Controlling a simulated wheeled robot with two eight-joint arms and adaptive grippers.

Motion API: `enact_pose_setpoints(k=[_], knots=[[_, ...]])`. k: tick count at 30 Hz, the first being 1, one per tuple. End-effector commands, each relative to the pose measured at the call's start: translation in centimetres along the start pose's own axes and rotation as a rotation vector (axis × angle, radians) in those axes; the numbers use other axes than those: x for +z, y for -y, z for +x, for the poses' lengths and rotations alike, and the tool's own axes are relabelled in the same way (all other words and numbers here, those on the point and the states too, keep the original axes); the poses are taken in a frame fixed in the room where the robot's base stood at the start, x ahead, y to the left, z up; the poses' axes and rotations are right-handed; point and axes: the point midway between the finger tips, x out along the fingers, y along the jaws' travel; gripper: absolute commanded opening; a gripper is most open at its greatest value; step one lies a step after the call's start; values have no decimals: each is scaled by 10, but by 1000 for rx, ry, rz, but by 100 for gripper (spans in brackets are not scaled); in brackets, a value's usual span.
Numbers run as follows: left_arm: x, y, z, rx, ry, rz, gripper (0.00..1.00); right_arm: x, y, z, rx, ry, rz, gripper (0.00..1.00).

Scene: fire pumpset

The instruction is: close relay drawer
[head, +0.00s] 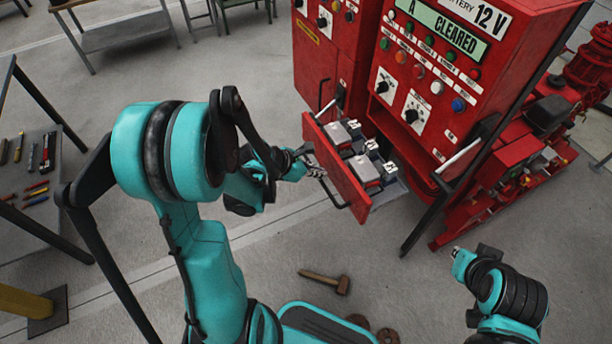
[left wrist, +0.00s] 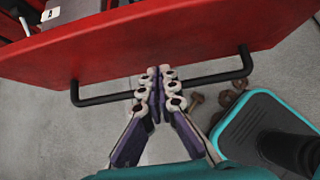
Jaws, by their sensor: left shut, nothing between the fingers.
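The relay drawer is pulled out of the red pump controller cabinet, its red front panel (head: 335,168) standing well clear of the cabinet face. Several grey relays (head: 365,168) sit inside it. A black bar handle (left wrist: 215,78) runs across the front panel (left wrist: 130,42) in the left wrist view. My left gripper (head: 318,172) is at the outer side of the drawer front, by the handle. In the left wrist view, its fingers (left wrist: 160,75) are shut together and empty, overlapping the middle of the handle. Contact with the panel is unclear.
The cabinet (head: 470,90) has a lit panel reading "CLEARED". A hammer (head: 325,281) lies on the floor below the drawer. A tool table (head: 30,170) stands at left. Red pump equipment (head: 520,165) is at right. The floor left of the drawer is clear.

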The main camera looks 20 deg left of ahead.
Motion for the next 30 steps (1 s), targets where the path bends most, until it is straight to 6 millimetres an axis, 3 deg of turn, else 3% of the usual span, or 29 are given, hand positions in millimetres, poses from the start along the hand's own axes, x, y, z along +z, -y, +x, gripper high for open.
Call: enact_pose_setpoints(k=[20,26,30], knots=[[13,0,12,0,0,0,0,2,0,2,0,0,0,0],[30,0,30,-2,0,3,0,3,0,4,0,0,0,0],[52,1,52,-4,0,5,0,5,0,6,0,0,0,0]])
